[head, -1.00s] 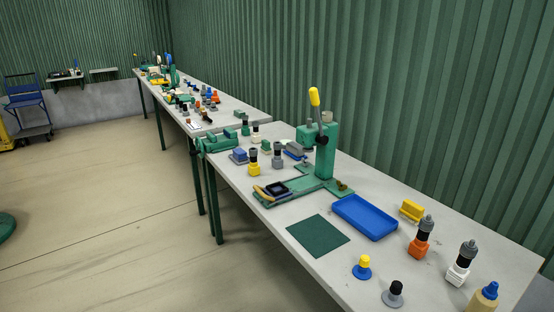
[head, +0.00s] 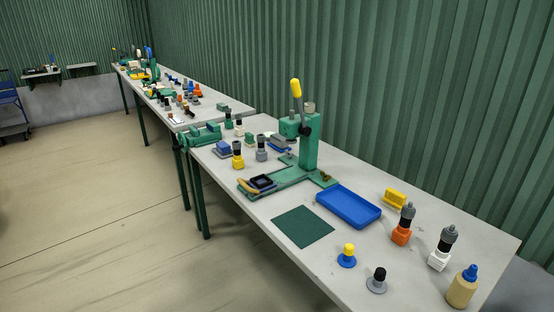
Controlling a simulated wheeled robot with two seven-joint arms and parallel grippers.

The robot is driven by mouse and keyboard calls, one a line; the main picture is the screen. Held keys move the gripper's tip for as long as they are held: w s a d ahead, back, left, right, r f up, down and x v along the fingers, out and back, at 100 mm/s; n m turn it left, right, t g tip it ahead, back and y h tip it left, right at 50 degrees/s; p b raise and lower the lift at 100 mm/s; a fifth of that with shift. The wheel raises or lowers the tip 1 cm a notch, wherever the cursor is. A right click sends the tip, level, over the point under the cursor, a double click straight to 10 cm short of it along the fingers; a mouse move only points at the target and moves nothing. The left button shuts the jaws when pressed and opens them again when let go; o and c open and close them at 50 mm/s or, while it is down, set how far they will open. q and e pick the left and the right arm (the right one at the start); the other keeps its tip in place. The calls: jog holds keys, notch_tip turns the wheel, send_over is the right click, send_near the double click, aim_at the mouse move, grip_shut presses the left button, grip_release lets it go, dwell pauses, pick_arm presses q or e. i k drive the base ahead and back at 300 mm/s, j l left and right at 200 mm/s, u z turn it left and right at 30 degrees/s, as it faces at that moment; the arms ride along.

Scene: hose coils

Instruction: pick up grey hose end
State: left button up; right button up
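Two grey fittings stand on the near table, and I cannot tell for sure which is the grey hose end. One is a grey piece with a dark collar (head: 261,149), upright next to a similar yellow piece (head: 238,156) left of the green press. The other is a low grey piece with a round base and black top (head: 377,283) near the front edge. An orange piece (head: 402,226) and a white piece (head: 441,252) of similar build stand at the right. Neither of my grippers is in view.
The near table (head: 355,260) holds a green lever press (head: 309,145), a blue tray (head: 348,207), a dark green mat (head: 303,227), a blue-and-yellow piece (head: 347,256) and a tan bottle (head: 462,288). Another cluttered table (head: 228,115) continues behind. The floor at left is open.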

aim_at(261, 154)
jog(key=i+j+z, duration=0.15)
jog(key=j+z, duration=0.15)
jog(key=z, duration=0.15)
jog(key=i+j+z, duration=0.1)
jog(key=j+z, duration=0.55)
jog(key=z, duration=0.2)
jog(key=j+z, duration=0.15)
jog(key=j, duration=0.55)
jog(key=j+z, duration=0.15)
jog(key=j, duration=0.55)
jog(key=k+j+z, duration=0.1)
jog(key=j, duration=0.6)
jog(key=k+j+z, duration=0.15)
jog(key=j, duration=0.55)
